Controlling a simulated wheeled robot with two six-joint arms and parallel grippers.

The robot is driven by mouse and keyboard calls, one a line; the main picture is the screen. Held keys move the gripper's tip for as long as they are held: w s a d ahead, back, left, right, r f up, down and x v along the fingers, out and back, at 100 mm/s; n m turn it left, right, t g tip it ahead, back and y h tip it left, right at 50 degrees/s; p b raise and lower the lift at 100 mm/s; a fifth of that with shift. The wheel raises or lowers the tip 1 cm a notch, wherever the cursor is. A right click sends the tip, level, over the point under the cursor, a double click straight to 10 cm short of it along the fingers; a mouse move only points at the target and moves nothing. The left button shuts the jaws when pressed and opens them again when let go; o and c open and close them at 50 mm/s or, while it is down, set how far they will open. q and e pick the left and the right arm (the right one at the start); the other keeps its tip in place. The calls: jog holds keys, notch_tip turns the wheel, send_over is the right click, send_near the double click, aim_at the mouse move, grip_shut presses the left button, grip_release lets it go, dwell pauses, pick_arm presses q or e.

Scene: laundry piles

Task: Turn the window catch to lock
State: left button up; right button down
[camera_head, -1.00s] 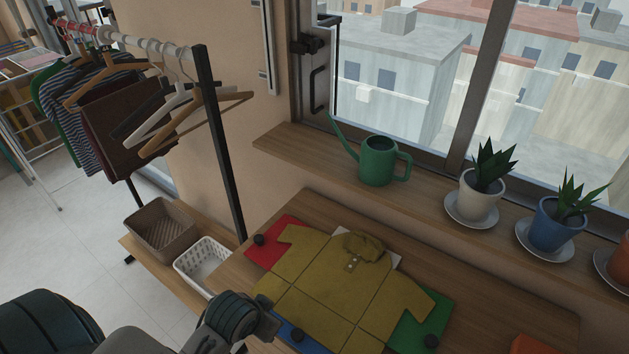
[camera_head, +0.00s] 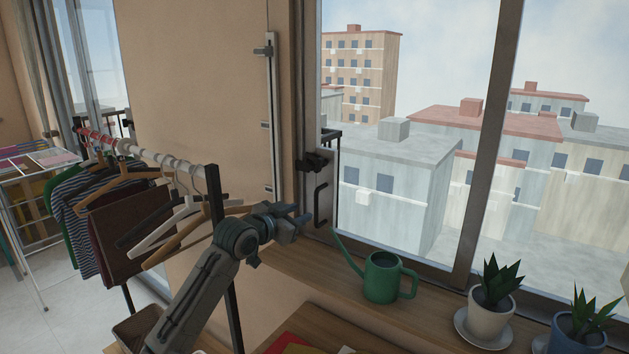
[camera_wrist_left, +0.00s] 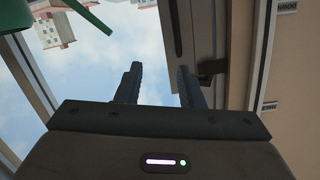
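The window catch (camera_head: 313,162) is a dark fitting on the window's left frame, above a black pull handle (camera_head: 320,205). My left gripper (camera_head: 300,217) is raised in front of the wall, left of the handle and below the catch in the picture. In the left wrist view its two fingers (camera_wrist_left: 160,88) stand apart with nothing between them. That view is roughly upside down; a dark fitting that looks like the catch (camera_wrist_left: 211,68) shows just right of the right finger, apart from it in depth as far as I can tell. My right gripper is not in view.
A green watering can (camera_head: 382,278) stands on the wooden sill (camera_head: 330,285), below and right of the gripper. Potted plants (camera_head: 491,300) stand further right. A clothes rail with hangers (camera_head: 165,170) is close on the left, its dark post behind my arm.

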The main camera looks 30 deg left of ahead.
pick_arm(q)
jog(key=t, duration=0.2)
send_near(317, 163)
jog(key=s, duration=0.2)
jog(key=w+p, duration=0.1)
jog(key=w, duration=0.2)
jog(key=w+p, duration=0.1)
jog(key=w, duration=0.2)
jog(key=w+d+p, duration=0.1)
jog(key=w+p, duration=0.1)
jog(key=w, duration=0.1)
jog(key=shift+w+r, duration=0.2)
jog(key=shift+w, duration=0.05)
jog(key=shift+w+f, duration=0.1)
jog(key=shift+w, duration=0.4)
